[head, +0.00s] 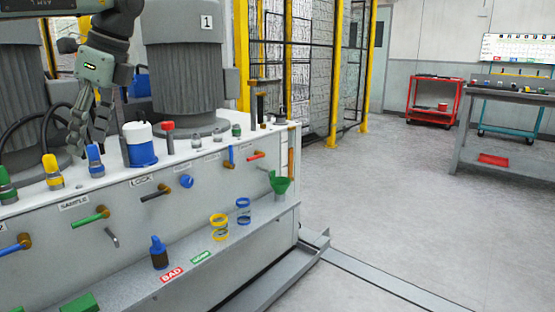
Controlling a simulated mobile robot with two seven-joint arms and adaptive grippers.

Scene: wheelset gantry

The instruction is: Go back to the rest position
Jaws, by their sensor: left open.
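My left gripper (91,125) hangs at the left of the head view, pointing down over the top of the grey-white machine cabinet (190,225). Its fingers are open and I see nothing between them. Just below and beside it on the cabinet top are a blue fitting (95,160) and a yellow fitting (52,171). A white and blue container (140,146) stands to its right. Whether the fingers touch anything is hard to tell, but they look apart from the fittings. My right gripper is out of view.
Large grey motor (184,75) stands behind the container. A yellow-framed fence (300,70) stands behind. Open floor lies right, before a red cart (433,103) and workbench (510,95).

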